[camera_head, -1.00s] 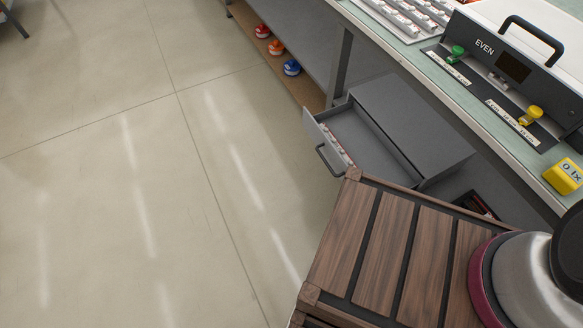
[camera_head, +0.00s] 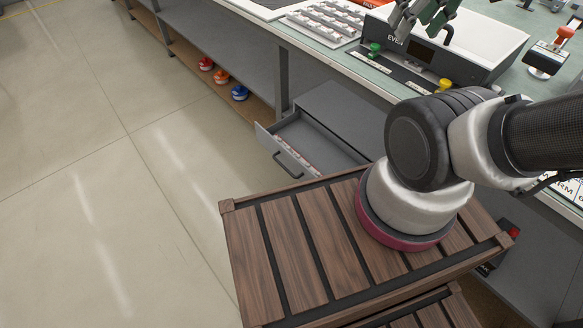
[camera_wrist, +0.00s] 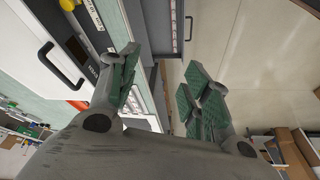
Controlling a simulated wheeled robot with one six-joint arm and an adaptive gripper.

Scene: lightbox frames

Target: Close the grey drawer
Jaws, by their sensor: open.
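The grey drawer (camera_head: 290,152) is pulled out of a grey cabinet (camera_head: 345,115) under the workbench. Its front has a dark handle (camera_head: 289,166), and small light items lie inside. My arm and the wooden platform cover part of the cabinet. In the wrist view the drawer handle (camera_wrist: 189,27) shows near the top, beyond the fingers. My gripper (camera_wrist: 160,75) is open and empty, its two green-padded fingers spread apart. In the head view my gripper (camera_head: 425,14) is at the top edge, above the bench and apart from the drawer.
The workbench (camera_head: 365,68) carries a white-and-black EVEN device (camera_head: 470,45), a keyboard-like tray (camera_head: 320,22) and a red-topped switch (camera_head: 563,35). Red, orange and blue round items (camera_head: 240,93) sit on the low shelf. The floor left of the drawer is clear.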

